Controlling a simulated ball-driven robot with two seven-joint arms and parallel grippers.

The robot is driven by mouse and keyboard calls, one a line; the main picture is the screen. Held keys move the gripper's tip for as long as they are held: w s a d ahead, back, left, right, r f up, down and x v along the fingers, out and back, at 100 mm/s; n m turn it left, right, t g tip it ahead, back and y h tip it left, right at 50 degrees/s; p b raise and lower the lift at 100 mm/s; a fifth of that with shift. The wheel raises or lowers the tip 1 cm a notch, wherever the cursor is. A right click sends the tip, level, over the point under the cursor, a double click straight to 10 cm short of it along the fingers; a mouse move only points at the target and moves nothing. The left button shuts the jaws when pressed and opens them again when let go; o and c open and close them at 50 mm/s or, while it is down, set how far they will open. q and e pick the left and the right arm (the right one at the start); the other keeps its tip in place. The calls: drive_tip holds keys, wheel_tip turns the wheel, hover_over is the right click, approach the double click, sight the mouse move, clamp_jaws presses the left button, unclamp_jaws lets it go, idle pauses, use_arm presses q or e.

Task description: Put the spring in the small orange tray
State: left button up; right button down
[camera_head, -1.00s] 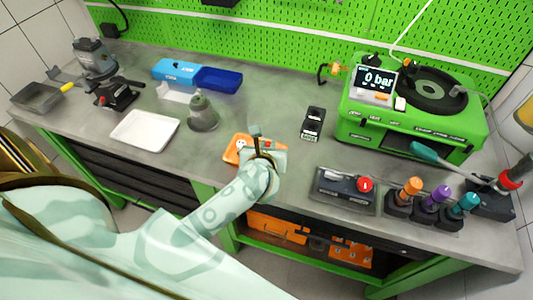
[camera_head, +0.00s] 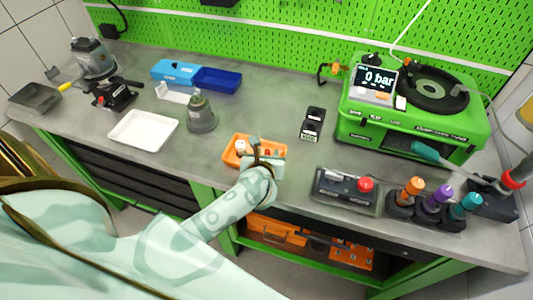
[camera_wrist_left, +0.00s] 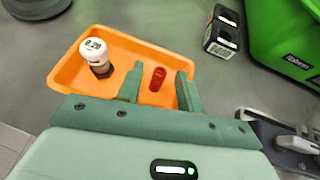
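The small orange tray (camera_head: 231,158) is on the grey bench in front of my left gripper (camera_head: 256,147). It also shows in the left wrist view (camera_wrist_left: 120,42). Inside the tray stands a white-capped metal part marked 0.20 (camera_wrist_left: 94,50). A small red ribbed piece (camera_wrist_left: 157,78), which may be the spring, lies on the tray floor. My left gripper (camera_wrist_left: 159,88) is open, its fingers apart over the tray's near side, with the red piece seen between them and nothing gripped. No other spring can be made out. My right gripper is not in view.
A grey cone-shaped part (camera_head: 202,115) and a white tray (camera_head: 144,130) stand to the left. A black block (camera_head: 313,124) and a box with a red button (camera_head: 346,187) are to the right. The green pump bench (camera_head: 410,125) fills the back right.

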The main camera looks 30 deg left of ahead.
use_arm(q)
drive_tip(key=shift+r, duration=0.1)
drive_tip(key=shift+s+d+r, duration=0.15)
drive_tip(key=shift+s+r, duration=0.05)
drive_tip(key=shift+s, duration=0.05)
drive_tip(key=p+v, duration=0.1)
drive_tip(key=v, duration=1)
drive_tip(key=shift+s+p, duration=0.2)
drive_tip(key=shift+p, duration=0.15)
idle(0.5)
